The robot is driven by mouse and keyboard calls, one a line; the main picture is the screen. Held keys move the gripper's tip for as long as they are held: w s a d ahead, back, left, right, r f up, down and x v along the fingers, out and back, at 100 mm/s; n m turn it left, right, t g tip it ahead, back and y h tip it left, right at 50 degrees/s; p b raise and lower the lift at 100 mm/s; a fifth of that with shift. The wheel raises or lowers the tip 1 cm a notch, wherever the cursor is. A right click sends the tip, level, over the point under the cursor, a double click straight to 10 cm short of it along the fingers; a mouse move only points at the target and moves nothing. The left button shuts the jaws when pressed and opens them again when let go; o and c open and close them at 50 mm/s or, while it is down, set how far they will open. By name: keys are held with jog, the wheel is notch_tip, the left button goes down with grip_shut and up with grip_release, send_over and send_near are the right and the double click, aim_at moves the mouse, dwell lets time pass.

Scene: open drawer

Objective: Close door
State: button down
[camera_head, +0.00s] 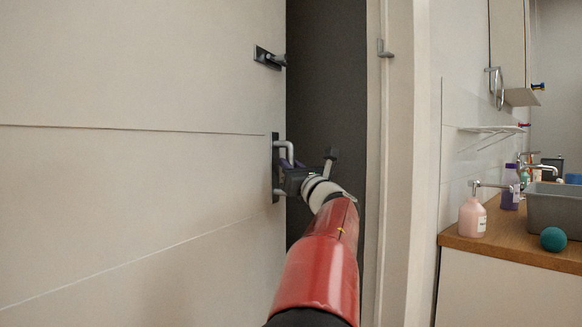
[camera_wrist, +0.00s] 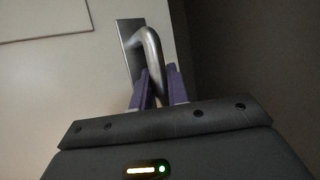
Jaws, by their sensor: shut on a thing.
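The door (camera_head: 150,180) is a pale panel filling the left of the head view. A dark gap (camera_head: 326,80) shows between its right edge and the frame, so it stands open. A silver lever handle (camera_head: 287,149) on a dark plate sits near that edge. In the wrist view the handle (camera_wrist: 152,50) bends down between purple fingers. My gripper (camera_head: 287,167) is at the handle, and its fingers in the wrist view (camera_wrist: 158,88) are shut on the handle. The lower end of the handle is hidden behind the gripper body.
A latch (camera_head: 269,58) is on the door above the handle. The pale door frame (camera_head: 394,180) stands right of the gap, with a small metal piece (camera_head: 384,48). Further right, a wooden counter (camera_head: 470,247) holds a pink soap bottle (camera_head: 472,217), a grey basin (camera_head: 555,208) and a teal ball (camera_head: 553,239).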

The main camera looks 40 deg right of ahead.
jog(key=s+d+m+g+h+b, duration=0.1)
jog(key=s+h+b, duration=0.1)
jog(key=s, duration=0.6)
jog(key=s+d+m+g+h+b, duration=0.1)
jog(key=s+h+b, duration=0.2)
jog(key=s, duration=0.6)
jog(key=s+d+m+h+b, duration=0.1)
jog(key=s+m+h+b, duration=0.1)
jog(key=s, duration=0.6)
jog(key=shift+s+d+f+g+h+b, duration=0.1)
jog(key=shift+s+d+g+h+b, duration=0.1)
jog(key=shift+s+g+h+b, duration=0.15)
jog(key=c, duration=1.6)
grip_release()
jog(key=shift+s, duration=0.25)
jog(key=shift+o, duration=1.2)
jog(key=shift+a, duration=0.1)
jog(key=v, duration=0.7)
jog(key=shift+s+a+b, duration=0.2)
jog(key=shift+s+b, duration=0.05)
jog(key=shift+b, duration=0.1)
